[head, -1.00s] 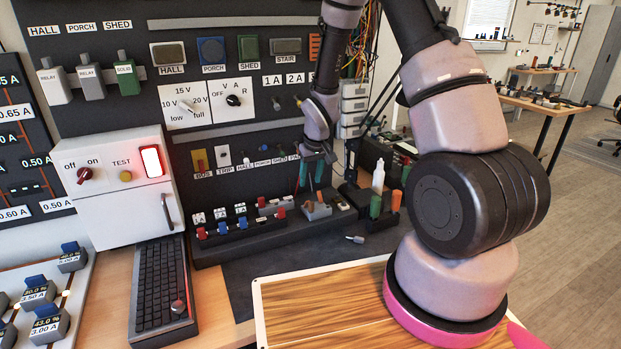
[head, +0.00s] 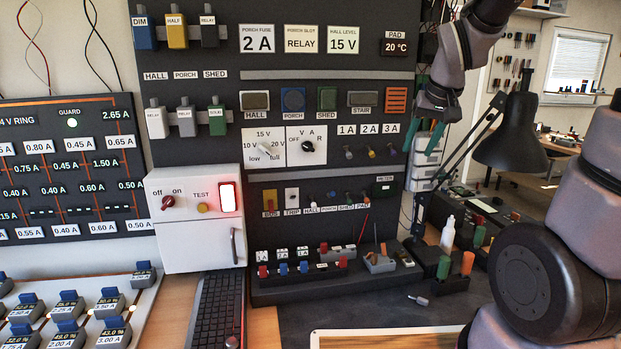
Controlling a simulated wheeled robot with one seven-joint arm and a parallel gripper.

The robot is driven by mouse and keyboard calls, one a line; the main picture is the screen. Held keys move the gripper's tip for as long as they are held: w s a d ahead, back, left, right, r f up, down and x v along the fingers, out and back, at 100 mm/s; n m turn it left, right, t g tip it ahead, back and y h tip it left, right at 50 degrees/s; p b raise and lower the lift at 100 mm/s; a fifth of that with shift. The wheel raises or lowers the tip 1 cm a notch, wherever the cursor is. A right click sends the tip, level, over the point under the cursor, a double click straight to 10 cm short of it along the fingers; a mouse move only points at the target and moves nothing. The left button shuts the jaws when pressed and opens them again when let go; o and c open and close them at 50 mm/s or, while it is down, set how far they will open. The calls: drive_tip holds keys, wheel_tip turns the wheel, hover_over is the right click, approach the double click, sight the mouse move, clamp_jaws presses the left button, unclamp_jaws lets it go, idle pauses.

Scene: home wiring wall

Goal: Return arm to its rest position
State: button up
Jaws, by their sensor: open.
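My gripper (head: 424,137) hangs at the right edge of the dark wiring panel (head: 330,75), with its two teal fingertips pointing down. It is open, with a gap between the fingers and nothing in it. It is level with the row of fuse labels and well above the bench. My arm rises from the right side of the head view, and its upper links pass out of the top of the picture.
A black desk lamp (head: 510,135) stands right of my gripper. Below are orange and green holders (head: 467,262), a white bottle (head: 448,233) and a fuse rack (head: 300,285). A white box (head: 195,225) and keyboard (head: 220,310) stand left. The dark mat (head: 370,315) is mostly clear.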

drive_tip(key=s+r+m+t, duration=0.1)
drive_tip(key=s+r, duration=0.3)
drive_tip(key=s, duration=0.3)
drive_tip(key=s+r+m+y, duration=0.1)
drive_tip(key=s+r, duration=0.3)
drive_tip(key=s, duration=0.3)
drive_tip(key=shift+s+r+t, duration=0.25)
drive_tip(key=shift+r+t, duration=0.05)
drive_tip(key=shift+t, duration=0.1)
